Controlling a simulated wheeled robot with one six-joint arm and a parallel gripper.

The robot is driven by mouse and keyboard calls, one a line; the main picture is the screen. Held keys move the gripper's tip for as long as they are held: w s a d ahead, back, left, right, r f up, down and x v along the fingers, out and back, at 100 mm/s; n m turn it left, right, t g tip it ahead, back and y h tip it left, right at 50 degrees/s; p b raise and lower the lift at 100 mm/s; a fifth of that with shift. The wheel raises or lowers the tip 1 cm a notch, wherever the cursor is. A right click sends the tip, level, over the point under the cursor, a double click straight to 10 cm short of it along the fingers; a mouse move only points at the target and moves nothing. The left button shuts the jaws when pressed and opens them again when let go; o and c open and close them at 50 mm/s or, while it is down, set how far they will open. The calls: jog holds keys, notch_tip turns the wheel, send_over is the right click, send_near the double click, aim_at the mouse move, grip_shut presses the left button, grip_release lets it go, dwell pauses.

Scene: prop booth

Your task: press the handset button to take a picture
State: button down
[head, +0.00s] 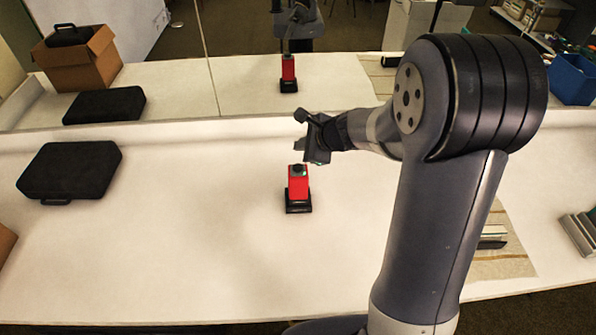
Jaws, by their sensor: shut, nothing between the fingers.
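The handset (298,187) is a small upright red block on a black base, standing on the white table. My gripper (317,158) is shut and empty. In the picture its tips are just above and to the right of the handset's top. They look apart from the button, but I cannot tell the exact gap in depth. The fingers are seen from the side and partly dark.
A mirror (235,85) along the back reflects the handset, my arm and the cases. A black case (70,170) lies at the left. A mat (505,248) with a metallic item lies right, partly behind my arm. Another metallic object (580,232) is at the right edge.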

aim_at(301, 169)
jog(key=shift+f+b, duration=1.7)
jog(key=shift+f, duration=0.55)
jog(key=shift+f+b, duration=0.4)
jog(key=shift+b, duration=0.1)
jog(key=shift+f+b, duration=0.4)
dwell(0.7)
dwell(0.3)
jog(key=shift+r+p, duration=0.7)
jog(key=shift+r, duration=0.1)
notch_tip(301, 169, up, 5)
jog(key=p, duration=0.4)
dwell(0.7)
